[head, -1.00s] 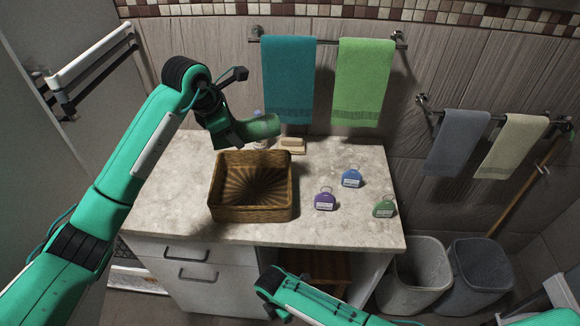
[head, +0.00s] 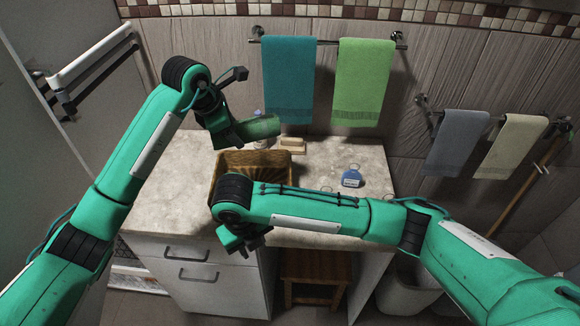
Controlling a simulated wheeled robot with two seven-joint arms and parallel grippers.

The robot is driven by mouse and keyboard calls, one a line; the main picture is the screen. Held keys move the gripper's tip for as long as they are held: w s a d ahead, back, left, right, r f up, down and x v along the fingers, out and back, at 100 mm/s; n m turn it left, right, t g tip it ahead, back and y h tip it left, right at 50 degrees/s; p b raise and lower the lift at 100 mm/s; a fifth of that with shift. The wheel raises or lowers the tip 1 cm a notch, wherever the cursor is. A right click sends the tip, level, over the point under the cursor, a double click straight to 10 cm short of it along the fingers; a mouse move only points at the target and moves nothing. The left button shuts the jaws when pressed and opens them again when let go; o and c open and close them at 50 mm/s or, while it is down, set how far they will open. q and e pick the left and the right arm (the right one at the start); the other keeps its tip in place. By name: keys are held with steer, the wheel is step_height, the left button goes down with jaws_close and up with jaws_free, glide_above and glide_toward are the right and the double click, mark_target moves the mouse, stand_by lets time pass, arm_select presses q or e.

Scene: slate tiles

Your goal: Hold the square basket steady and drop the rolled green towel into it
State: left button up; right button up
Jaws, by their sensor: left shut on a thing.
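The square brown wicker basket (head: 256,159) stands on the stone-topped counter. Its back rim and part of its inside show, while my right arm hides most of its front. The rolled green towel (head: 262,127) is held by my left gripper (head: 236,131), which is shut on it. The towel is raised above the back edge of the basket and lies roughly sideways. My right gripper (head: 243,240) is at the near side of the basket, low by the counter's front edge. Its fingers are dark and partly hidden, so I cannot tell whether they are open or touch the basket.
A soap bar (head: 292,144) lies behind the basket. A blue tag (head: 351,178) lies on the counter (head: 375,165) to the right, beyond my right forearm. Hanging teal (head: 289,80) and green (head: 362,80) towels are on the wall rail. A wooden stool (head: 312,268) stands below.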

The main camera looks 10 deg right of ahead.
arm_select(q)
steer(key=shift+d, duration=0.1)
arm_select(e)
steer(key=w+d+r+m+t, duration=0.1)
steer(key=w+d+r+m, duration=0.15)
steer(key=w, duration=0.25)
steer(key=w+d+r+m+t, duration=0.1)
steer(key=w+d, duration=0.2)
steer(key=w, duration=0.3)
step_height(320, 180, up, 3)
steer(key=m+t, duration=0.2)
steer(key=m, duration=0.1)
glide_above(290, 182)
steer(key=s, duration=0.2)
steer(key=shift+w+a, duration=0.15)
steer(key=shift+a, duration=0.1)
steer(key=shift+w+d+f, duration=0.15)
steer(key=shift+w+d, duration=0.05)
steer(key=x, duration=1.1)
steer(key=shift+w+a+f, duration=0.15)
steer(key=shift+f, duration=0.1)
